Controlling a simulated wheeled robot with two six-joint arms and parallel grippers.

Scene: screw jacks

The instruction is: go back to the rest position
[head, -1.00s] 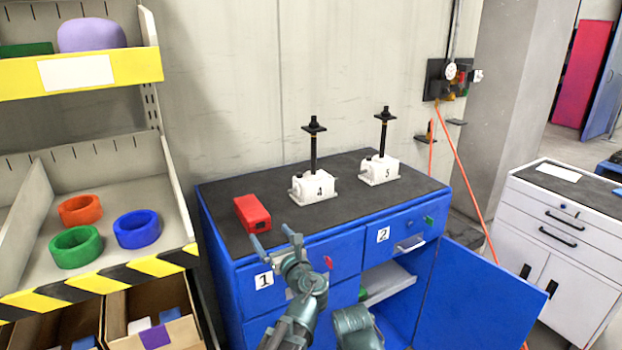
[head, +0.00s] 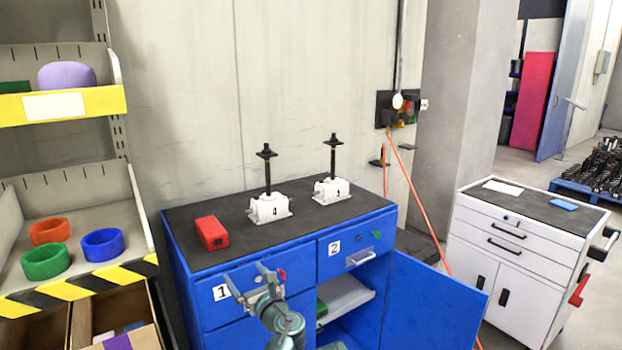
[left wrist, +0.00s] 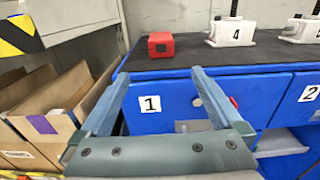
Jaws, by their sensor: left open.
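My left gripper (head: 246,279) is open and empty in front of the blue cabinet (head: 190,286), near the drawer labelled 1. The gripper touches none of these. My right gripper is not in view.
A shelf rack (head: 133,200) with coloured rings stands on the left. The cabinet's right door (head: 432,305) stands open and sticks out to the front. A white drawer cart (head: 520,262) is on the right, with floor between. An orange hose (head: 425,216) hangs from the wall.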

